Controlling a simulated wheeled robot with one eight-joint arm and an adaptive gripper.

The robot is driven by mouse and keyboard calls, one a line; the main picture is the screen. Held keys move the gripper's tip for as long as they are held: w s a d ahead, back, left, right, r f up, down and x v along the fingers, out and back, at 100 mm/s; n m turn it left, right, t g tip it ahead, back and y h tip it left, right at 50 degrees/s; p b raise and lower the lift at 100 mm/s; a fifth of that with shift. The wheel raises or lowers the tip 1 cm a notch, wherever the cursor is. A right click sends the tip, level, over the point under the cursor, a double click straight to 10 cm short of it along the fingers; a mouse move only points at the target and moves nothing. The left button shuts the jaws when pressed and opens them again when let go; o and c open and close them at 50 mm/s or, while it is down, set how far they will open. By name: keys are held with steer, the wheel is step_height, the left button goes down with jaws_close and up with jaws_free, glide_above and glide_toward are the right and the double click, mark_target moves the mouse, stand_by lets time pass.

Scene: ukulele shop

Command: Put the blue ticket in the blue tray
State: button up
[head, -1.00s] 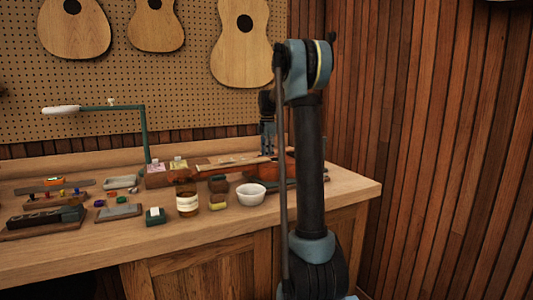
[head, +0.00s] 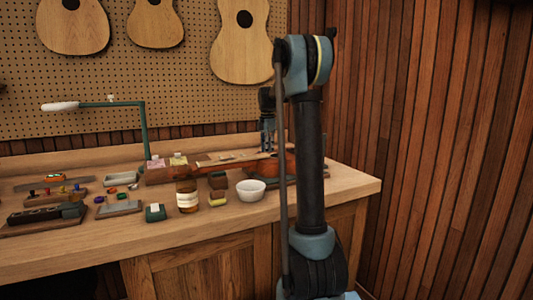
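My gripper (head: 267,148) points down at the back right of the workbench, partly behind my own arm. Its fingers are small and dark, and I cannot tell whether they are open or shut, or whether they hold anything. I cannot make out a blue ticket; a pink card (head: 156,162) and a yellow-green card (head: 178,159) stand at the back, left of my gripper. A blue tray is not clear to me either. A small pale tray (head: 122,178) and a flat grey tray or block (head: 119,208) lie on the left half of the bench.
A brown ukulele (head: 225,166) lies across the bench near my gripper. A green lamp arm (head: 143,130) rises at the back. The front strip of bench is clear.

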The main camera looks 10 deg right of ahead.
steer(key=o, duration=0.8)
steer(key=shift+o, duration=0.5)
steer(key=shift+o, duration=0.9)
steer(key=shift+r, duration=0.1)
steer(key=shift+r, duration=3.4)
